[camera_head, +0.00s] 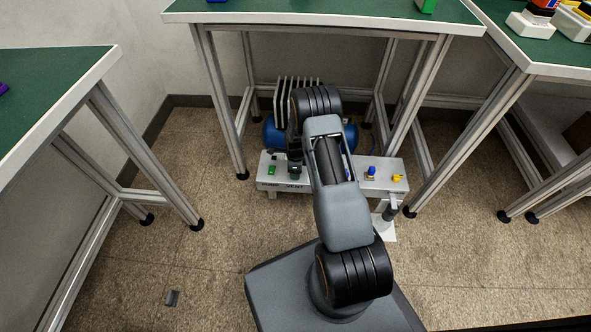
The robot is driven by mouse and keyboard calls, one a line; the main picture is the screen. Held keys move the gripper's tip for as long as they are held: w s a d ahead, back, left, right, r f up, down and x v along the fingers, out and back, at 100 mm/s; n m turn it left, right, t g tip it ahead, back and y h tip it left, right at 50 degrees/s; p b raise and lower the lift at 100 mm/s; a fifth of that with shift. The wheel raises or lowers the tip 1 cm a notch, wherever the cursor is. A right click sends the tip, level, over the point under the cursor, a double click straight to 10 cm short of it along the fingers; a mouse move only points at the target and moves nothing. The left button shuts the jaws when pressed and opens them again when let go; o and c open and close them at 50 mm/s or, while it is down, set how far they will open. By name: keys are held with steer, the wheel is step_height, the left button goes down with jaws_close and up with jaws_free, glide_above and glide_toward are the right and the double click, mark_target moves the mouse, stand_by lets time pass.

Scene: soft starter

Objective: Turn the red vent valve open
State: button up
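A low white panel box (270,186) stands on the floor under the middle table, with lettering that seems to read PUMP and VENT on its front. No red valve shows. The spot above the VENT lettering is covered by my arm's end. My gripper (295,169) points down there, small and dark, at or just above the panel top. I cannot tell whether its fingers are open or shut, or whether they touch anything. A green part (272,170) is left of it. A blue knob (371,172) and a yellow knob (397,178) are on the panel's right part.
A blue tank (270,134) and white fins (284,93) stand behind the panel. Table legs (222,110) flank it. A grey fitting on a white plate (388,231) is at its right end.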

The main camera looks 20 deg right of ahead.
step_height(320, 180, up, 14)
steer(key=p, duration=0.4)
steer(key=shift+f+p, duration=0.15)
steer(key=shift+p, duration=0.25)
steer(key=s+a+r+n+t+p, duration=0.15)
steer(key=r+n+p, duration=0.3)
steer(key=r, duration=0.75)
steer(key=s+a+r+n+p, duration=0.25)
steer(key=r+p, duration=0.35)
steer(key=r, duration=0.5)
steer(key=s+a+r+n+p, duration=0.2)
steer(key=r+n+p, duration=0.3)
steer(key=r, duration=0.7)
steer(key=s+a+r+n+t+p, duration=0.1)
steer(key=s+r+n+p, duration=0.5)
steer(key=r, duration=0.6)
steer(key=s+a+r+n+t+p, duration=0.1)
steer(key=s+a+r+n+p, duration=0.3)
steer(key=s+r+p, duration=0.5)
step_height(320, 180, up, 3)
steer(key=shift+s+f+n, duration=0.1)
steer(key=shift+s+n, duration=0.5)
steer(key=shift+n, duration=0.5)
